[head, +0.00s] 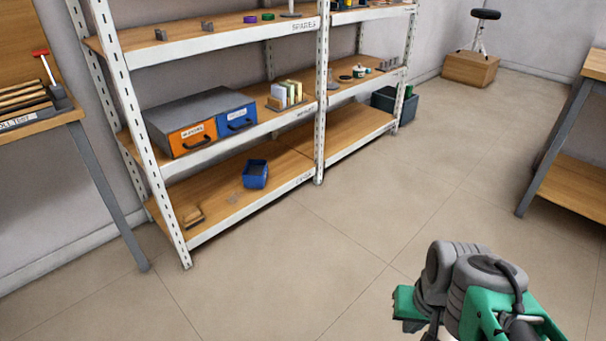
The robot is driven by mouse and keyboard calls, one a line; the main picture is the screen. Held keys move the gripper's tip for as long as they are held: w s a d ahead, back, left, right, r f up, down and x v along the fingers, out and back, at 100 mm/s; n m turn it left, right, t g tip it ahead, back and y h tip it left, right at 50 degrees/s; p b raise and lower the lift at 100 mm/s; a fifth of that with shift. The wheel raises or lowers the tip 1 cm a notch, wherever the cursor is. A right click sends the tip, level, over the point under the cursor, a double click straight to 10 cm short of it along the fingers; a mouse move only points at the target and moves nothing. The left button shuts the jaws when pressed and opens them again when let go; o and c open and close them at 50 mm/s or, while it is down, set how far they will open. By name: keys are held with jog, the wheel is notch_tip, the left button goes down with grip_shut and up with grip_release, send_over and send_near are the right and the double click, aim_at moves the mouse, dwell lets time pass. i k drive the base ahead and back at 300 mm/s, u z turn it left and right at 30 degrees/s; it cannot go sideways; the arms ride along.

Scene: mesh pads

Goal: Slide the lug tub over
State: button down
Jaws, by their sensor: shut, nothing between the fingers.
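A small blue open tub (255,175), which I take to be the lug tub, sits on the wooden bottom shelf (285,158) of the left bay of the white rack. It stands left of the middle post, with bare board on both sides. No label on it can be read, and its contents cannot be made out. My grey and green arm shows at the lower right, over the floor and well apart from the rack. My gripper's fingers do not show in this view.
A small brown item (193,217) lies at the shelf's left end. White rack posts (321,95) bound the bay. A dark bin (393,104) stands beyond the rack. The floor in front is clear.

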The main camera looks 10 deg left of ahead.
aim_at(256, 174)
jog(key=z, duration=0.05)
jog(key=i, duration=1.9)
jog(key=u, duration=1.45)
jog(key=i, duration=0.7)
jog(key=u, duration=0.95)
jog(key=i, duration=0.55)
